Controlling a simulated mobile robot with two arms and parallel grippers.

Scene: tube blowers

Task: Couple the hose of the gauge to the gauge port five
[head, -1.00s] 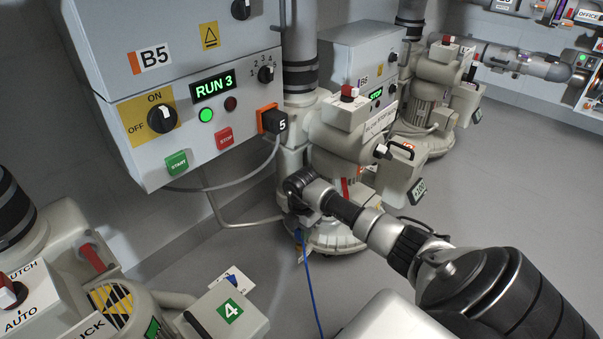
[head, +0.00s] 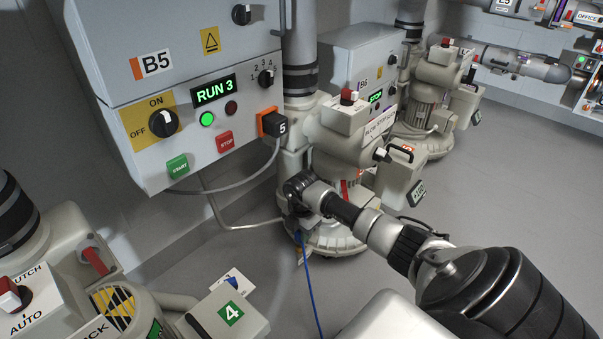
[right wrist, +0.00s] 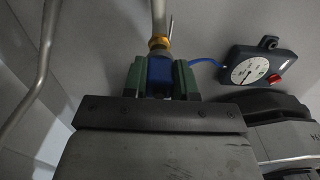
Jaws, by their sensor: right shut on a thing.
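My right gripper (right wrist: 160,78) has green fingers shut on the blue hose end (right wrist: 159,70). A brass-coloured fitting (right wrist: 159,43) on a pale pipe sits directly beyond the hose end. They look in line and very close or touching; I cannot tell whether they are joined. The dark gauge (right wrist: 260,67), with a white round dial and red knob, is at the upper right of the right wrist view, and the blue hose (right wrist: 205,62) runs to it. In the head view the blue hose (head: 311,280) hangs below my right wrist, low beside the blower. My left gripper is out of view.
The blower (head: 345,150) by the "5" plug (head: 280,127) stands behind my right arm. The B5 cabinet (head: 205,120) reads RUN 3, left of it. Another machine with a "4" label (head: 231,312) is at lower left. Grey floor (head: 490,190) is open to the right.

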